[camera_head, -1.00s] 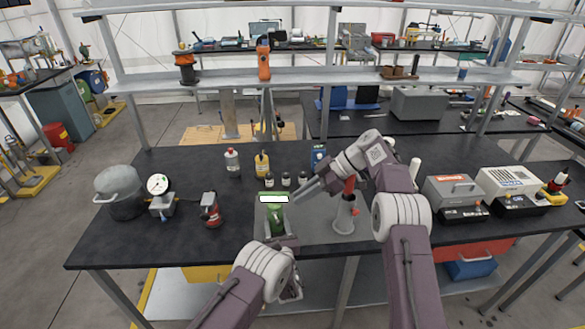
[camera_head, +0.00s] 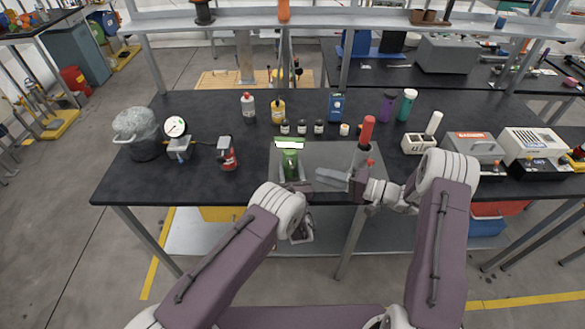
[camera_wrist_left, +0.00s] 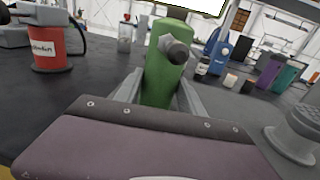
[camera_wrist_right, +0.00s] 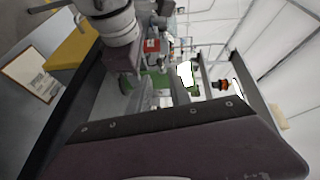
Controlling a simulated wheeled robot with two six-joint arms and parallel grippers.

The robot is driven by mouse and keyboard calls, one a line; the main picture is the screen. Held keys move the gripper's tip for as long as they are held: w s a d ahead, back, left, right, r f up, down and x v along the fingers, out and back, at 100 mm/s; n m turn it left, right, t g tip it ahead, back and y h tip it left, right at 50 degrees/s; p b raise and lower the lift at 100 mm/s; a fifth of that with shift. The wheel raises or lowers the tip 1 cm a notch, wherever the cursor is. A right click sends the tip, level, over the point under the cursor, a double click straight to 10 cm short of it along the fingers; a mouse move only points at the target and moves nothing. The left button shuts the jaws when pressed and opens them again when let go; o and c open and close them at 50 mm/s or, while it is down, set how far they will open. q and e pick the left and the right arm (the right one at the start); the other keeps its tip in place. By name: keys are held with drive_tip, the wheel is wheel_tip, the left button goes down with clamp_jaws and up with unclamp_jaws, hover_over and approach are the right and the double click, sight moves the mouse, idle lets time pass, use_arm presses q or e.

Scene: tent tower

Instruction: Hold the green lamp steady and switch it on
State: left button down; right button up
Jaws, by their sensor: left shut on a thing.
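The green lamp (camera_head: 291,165) stands upright on a grey mat (camera_head: 330,153) at the front of the black bench, with a plain white panel on top. My left gripper (camera_head: 294,184) is shut on its body. In the left wrist view the green body (camera_wrist_left: 160,75) sits between the fingers, and a dark round knob (camera_wrist_left: 176,52) faces the camera. My right gripper (camera_head: 325,179) is just right of the lamp, pointing left at it, apart from it. Its fingers look close together, but their gap is unclear. The lamp (camera_wrist_right: 158,80) shows partly beyond them in the right wrist view.
A red-handled tool in a grey stand (camera_head: 365,145) rises close behind my right gripper. Several small bottles (camera_head: 302,128) stand behind the lamp. A red can (camera_head: 227,153) and a gauge (camera_head: 176,130) are left. Grey boxed devices (camera_head: 475,148) fill the right.

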sight(292, 166)
drive_tip(key=x, duration=1.1)
drive_tip(key=shift+a, duration=0.15)
